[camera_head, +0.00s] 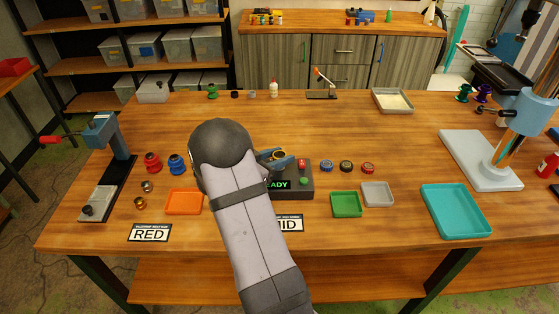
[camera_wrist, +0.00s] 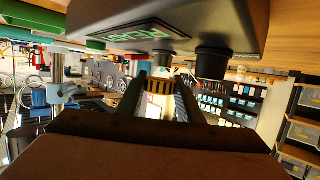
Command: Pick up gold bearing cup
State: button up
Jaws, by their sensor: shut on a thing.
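My gripper (camera_head: 272,157) is beside the dark box with the READY display, partly hidden by my own arm in the head view. In the wrist view my gripper (camera_wrist: 160,98) has its two dark fingers closed on a ribbed gold bearing cup (camera_wrist: 158,86). In the head view a gold ring, the rim of this cup (camera_head: 280,154), shows at the fingertips. The cup is held close to the box; I cannot tell whether they touch.
The READY box (camera_head: 292,183) carries a red and a green button. An orange tray (camera_head: 184,211), a green tray (camera_head: 346,214), a grey tray (camera_head: 378,204) and a teal tray (camera_head: 455,233) lie around. Two small metallic cups (camera_head: 140,202) are at left. A press (camera_head: 500,150) stands at right.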

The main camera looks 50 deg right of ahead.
aim_at(280, 154)
notch_tip(280, 154, up, 9)
jog(key=shift+f+b, duration=0.2)
jog(key=shift+b, duration=0.35)
dwell(1.5)
jog(key=shift+f+p, duration=1.1)
jog(key=shift+f, duration=3.75)
jog(key=shift+f, duration=0.2)
jog(key=o, duration=1.1)
jog(key=shift+c, duration=0.2)
jog(key=shift+f+b, duration=0.1)
jog(key=shift+b, duration=0.3)
